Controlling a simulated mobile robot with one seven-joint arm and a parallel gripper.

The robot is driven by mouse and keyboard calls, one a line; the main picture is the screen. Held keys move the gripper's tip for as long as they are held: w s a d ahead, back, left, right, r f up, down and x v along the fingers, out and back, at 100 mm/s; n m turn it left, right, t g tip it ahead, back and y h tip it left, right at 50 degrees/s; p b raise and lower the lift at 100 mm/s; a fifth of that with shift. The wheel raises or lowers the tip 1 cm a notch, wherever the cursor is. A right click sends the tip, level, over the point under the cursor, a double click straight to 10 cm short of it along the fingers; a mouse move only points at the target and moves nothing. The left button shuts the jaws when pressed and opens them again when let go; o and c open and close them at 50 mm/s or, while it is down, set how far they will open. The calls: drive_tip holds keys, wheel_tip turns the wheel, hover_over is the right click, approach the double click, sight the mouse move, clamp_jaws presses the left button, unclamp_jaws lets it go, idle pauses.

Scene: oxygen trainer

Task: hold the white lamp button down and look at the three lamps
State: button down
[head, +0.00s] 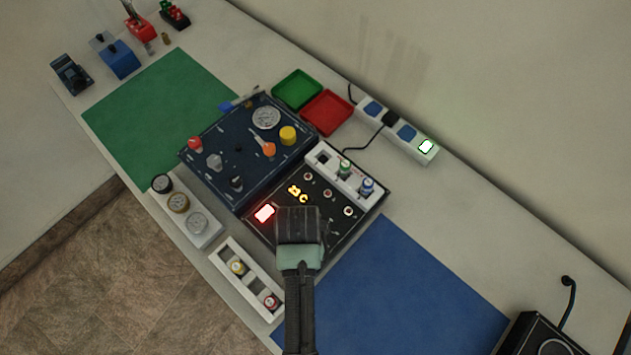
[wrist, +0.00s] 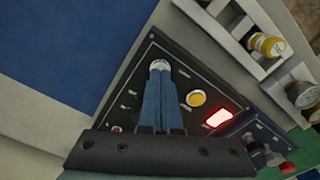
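The black panel (head: 331,228) has a red lit switch (head: 264,214) and a yellow lit display (head: 297,193). Three small round fittings, apparently the lamps (head: 327,193), sit in a slanting row on it; they look dark, with no clear glow. My gripper (wrist: 160,70) points down at the panel, its two blue-grey fingers side by side and apparently shut. The white button (wrist: 160,65) shows at the fingertips in the wrist view, partly covered; I cannot tell whether it is pressed down. In the head view my gripper hides this part of the panel.
A yellow button (wrist: 196,98) lies beside the fingers. A dark blue panel (head: 225,150) with knobs adjoins the black one. A white rack (head: 238,254) and gauge block (head: 187,218) stand along the front edge. A blue mat (head: 405,290) is bare.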

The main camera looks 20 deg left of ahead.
drive_tip(key=shift+f+b, duration=0.3)
drive_tip(key=shift+f, duration=0.3)
idle(3.1)
wheel_tip(320, 180, up, 7)
drive_tip(key=p, duration=0.8)
drive_tip(key=shift+r, duration=0.1)
idle(0.4)
